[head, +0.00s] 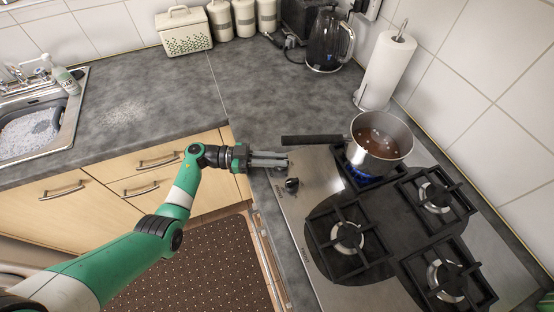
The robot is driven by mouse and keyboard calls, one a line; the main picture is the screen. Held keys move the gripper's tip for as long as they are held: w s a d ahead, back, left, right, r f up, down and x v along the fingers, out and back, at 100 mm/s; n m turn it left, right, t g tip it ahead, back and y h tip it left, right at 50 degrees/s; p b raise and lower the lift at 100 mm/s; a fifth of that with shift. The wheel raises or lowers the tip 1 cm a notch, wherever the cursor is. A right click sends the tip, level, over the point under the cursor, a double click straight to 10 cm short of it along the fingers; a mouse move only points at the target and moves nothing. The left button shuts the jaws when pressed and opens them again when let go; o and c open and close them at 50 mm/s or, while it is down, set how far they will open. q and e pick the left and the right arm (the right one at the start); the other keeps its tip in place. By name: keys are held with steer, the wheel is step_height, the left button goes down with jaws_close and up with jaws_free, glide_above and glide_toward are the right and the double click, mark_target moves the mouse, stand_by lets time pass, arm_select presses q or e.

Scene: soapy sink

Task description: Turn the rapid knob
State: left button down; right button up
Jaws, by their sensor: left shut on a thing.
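My left gripper (286,159) reaches in from the left over the front edge of the steel gas hob (318,178). Its grey fingers are shut on what appears to be the rapid knob, which they hide almost completely. A black knob (291,185) stands beside the fingertips, a little nearer the camera, and is not held. A steel pot (380,136) with brown bubbling liquid sits on the back left burner, and a blue flame (364,179) shows beneath it. My right gripper is not in view.
The pot's dark handle (312,140) points left, just beyond my fingers. Several other burners with black grates (347,236) show no flame. A paper towel roll (386,70) and a kettle (329,40) stand behind. The grey counter (170,95) is mostly clear.

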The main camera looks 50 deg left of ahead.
arm_select(q)
steer(key=c, duration=0.9)
jaws_free()
steer(key=v, duration=1.1)
steer(key=shift+s+a, duration=0.2)
steer(key=shift+a, duration=0.05)
